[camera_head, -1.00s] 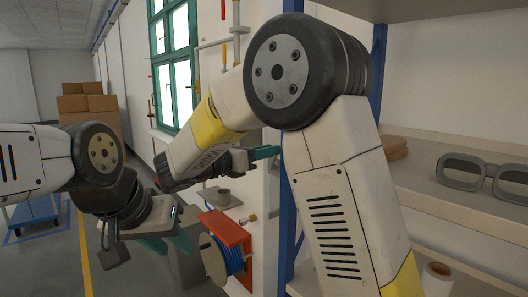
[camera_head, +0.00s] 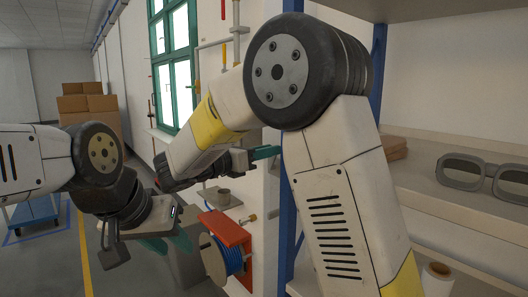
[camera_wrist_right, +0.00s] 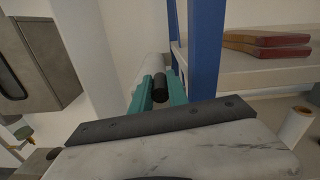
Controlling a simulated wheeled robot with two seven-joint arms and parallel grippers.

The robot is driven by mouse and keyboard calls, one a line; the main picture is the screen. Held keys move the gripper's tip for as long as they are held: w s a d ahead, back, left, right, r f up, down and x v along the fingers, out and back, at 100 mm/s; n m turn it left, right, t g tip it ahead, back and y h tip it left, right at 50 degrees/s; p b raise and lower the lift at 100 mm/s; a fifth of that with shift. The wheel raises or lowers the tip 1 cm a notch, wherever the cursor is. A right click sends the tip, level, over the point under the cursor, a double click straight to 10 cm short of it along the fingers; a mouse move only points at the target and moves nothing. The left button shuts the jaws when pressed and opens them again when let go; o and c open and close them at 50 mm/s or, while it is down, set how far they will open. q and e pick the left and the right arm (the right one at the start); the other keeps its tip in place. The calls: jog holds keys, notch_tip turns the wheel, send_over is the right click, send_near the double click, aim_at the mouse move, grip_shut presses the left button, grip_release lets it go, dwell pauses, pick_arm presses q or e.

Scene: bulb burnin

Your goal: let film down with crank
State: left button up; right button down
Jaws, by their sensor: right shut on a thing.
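My right gripper (camera_wrist_right: 159,92) has its teal fingers shut on a black cylindrical handle (camera_wrist_right: 160,86), which looks like the crank's grip. In the head view this gripper (camera_head: 266,152) is beside the wall, just left of the blue post, and the handle is hidden there. Behind the handle in the right wrist view is a pale, rounded surface (camera_wrist_right: 152,66); I cannot tell whether it is the film. My left gripper (camera_head: 168,243) points away over the floor side, its teal fingers apart and nothing seen between them.
A red bracket with a blue hose reel (camera_head: 228,258) is on the wall right of my left gripper. A blue shelf post (camera_wrist_right: 203,45) stands close to my right gripper. Shelves at right hold goggles (camera_head: 482,176) and a white roll (camera_head: 437,281). A grey cabinet (camera_wrist_right: 66,45) shows at left.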

dwell(0.5)
jog(key=m, duration=0.1)
jog(key=s+f+m, duration=0.1)
jog(key=shift+s+d+m, duration=0.1)
jog(key=shift+d+m, duration=0.3)
jog(key=c, duration=1.3)
grip_release()
